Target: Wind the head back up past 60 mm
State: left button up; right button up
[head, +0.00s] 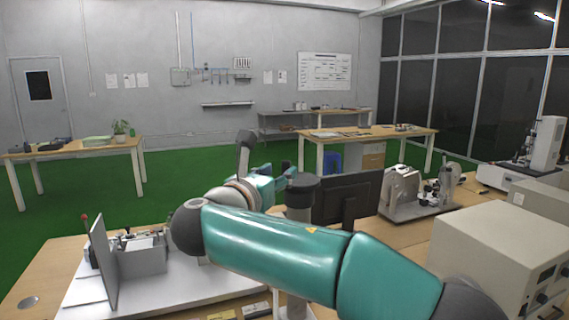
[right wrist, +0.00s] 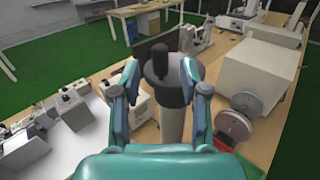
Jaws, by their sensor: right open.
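A stand with a grey post (right wrist: 172,124) and a wide dark cap (right wrist: 151,92) stands in front of my right gripper (right wrist: 159,70). A dark upright knob (right wrist: 157,60) rises from the cap and appears between the two open fingers in the right wrist view. I cannot tell whether either finger touches it. In the head view the right gripper (head: 283,180) is beside the dark cap (head: 303,183), and my teal forearm hides much of the stand below. The stand's head and any millimetre scale cannot be made out. My left gripper is not in view.
A dark monitor (head: 349,197) stands just behind the post. A beige box instrument (head: 490,255) is at right, and a bench machine (head: 402,188) is behind it. A grey fixture with an upright plate (head: 104,262) sits on a white board at left.

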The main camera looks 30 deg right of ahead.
aim_at(283, 169)
jog(key=shift+p+x, duration=0.4)
jog(key=shift+x, duration=1.9)
grip_shut()
jog(key=shift+a, duration=0.15)
